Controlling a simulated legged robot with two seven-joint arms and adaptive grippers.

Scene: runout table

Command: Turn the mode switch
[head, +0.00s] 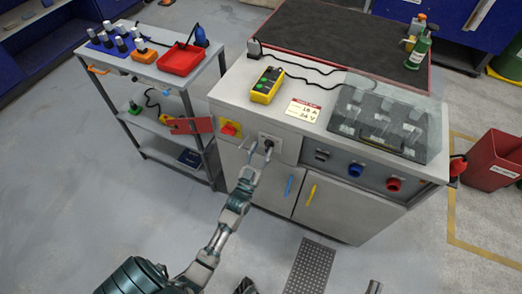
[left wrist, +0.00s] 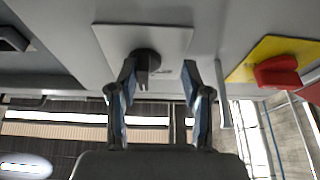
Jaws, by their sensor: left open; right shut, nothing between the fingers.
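The mode switch is a black knob (head: 268,143) on a light grey square plate (head: 280,150) at the left of the cabinet's front. In the left wrist view the black knob (left wrist: 147,62) shows close up, with the plate (left wrist: 172,40) behind it. My left gripper (head: 260,153) is open in front of the plate. Its two fingers (left wrist: 160,80) are spread on either side of the knob's lower part, with room on the right side. I cannot tell whether a finger touches it.
A red handle on a yellow plate (left wrist: 275,72) sits close beside the switch. A yellow pendant box (head: 266,86) and a clear cover (head: 385,118) are on top. A shelf cart (head: 142,70) stands at left; the floor in front is mostly open.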

